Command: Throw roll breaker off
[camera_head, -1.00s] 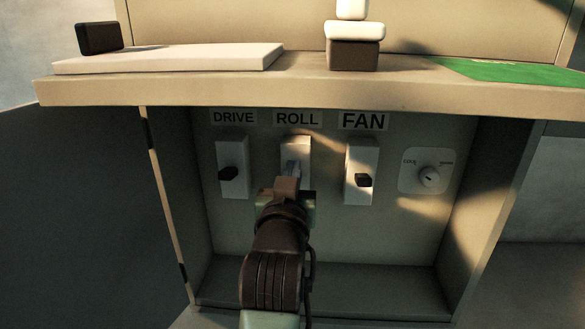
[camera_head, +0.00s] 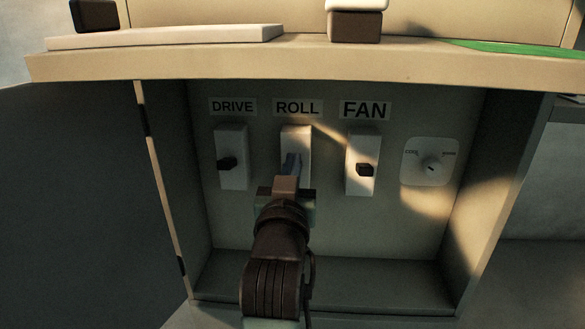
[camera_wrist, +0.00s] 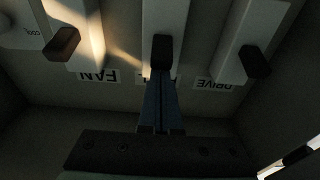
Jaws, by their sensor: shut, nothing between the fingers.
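The roll breaker (camera_head: 296,142) is the middle white plate under the ROLL label (camera_head: 297,108). Its dark lever (camera_wrist: 161,50) shows in the wrist view, where the panel appears upside down. In the head view my gripper hides that lever. My gripper (camera_head: 291,158) is shut and empty, pointing at the roll breaker's plate. In the wrist view the shut fingertips (camera_wrist: 160,72) are right at the lever's label-side edge; I cannot tell whether they touch it.
The drive breaker (camera_head: 231,172) is to the left and the fan breaker (camera_head: 361,150) to the right, both with dark levers. A dial (camera_head: 430,168) is farther right. A shelf (camera_head: 300,62) overhangs the recess, and side walls close it in.

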